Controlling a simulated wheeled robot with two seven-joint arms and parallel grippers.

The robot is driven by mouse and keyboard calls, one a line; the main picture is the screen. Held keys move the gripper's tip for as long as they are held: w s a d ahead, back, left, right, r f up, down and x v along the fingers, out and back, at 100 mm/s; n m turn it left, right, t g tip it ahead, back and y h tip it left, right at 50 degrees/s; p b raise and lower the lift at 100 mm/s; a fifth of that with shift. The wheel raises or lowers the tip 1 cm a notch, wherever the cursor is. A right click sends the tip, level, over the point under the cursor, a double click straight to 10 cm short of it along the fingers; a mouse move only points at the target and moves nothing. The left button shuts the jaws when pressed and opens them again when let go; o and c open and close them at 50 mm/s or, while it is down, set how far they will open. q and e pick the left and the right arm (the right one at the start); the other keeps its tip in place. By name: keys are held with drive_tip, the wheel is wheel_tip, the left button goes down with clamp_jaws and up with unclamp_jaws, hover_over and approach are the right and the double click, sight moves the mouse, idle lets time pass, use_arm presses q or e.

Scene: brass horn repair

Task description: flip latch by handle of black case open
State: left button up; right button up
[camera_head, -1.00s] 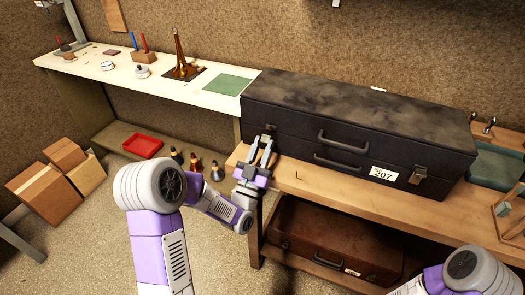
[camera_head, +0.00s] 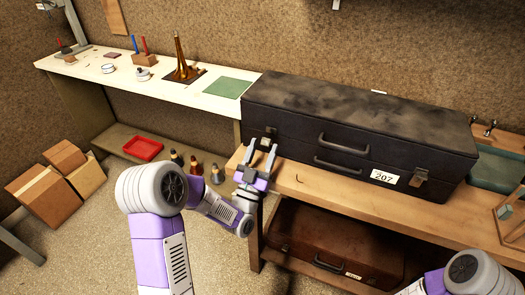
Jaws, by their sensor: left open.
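The black case (camera_head: 300,128) lies closed on the wooden bench, with dust on its lid. Its front has two dark handles, an upper one (camera_head: 343,146) and a lower one (camera_head: 338,165). A metal latch (camera_head: 419,175) shows near the right end of the front. Another latch (camera_head: 270,131) shows near the left end, just beyond my left gripper. My left gripper (camera_head: 261,149) is open and empty in front of the case's left end, fingers pointing at it. I cannot tell whether it touches the latch. My right gripper is out of view; only part of that arm shows at lower right.
A brown case (camera_head: 335,235) lies on the shelf below the bench (camera_head: 305,183). The white worktable (camera_head: 190,92) at left holds a brass horn part (camera_head: 181,58) and a green mat (camera_head: 228,86). Cardboard boxes (camera_head: 42,192) stand on the floor at left. The bench front is mostly clear.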

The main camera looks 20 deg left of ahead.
use_arm(q)
drive_tip(key=v, duration=0.7)
drive_tip(key=shift+s, duration=0.2)
drive_tip(key=shift+f, duration=0.15)
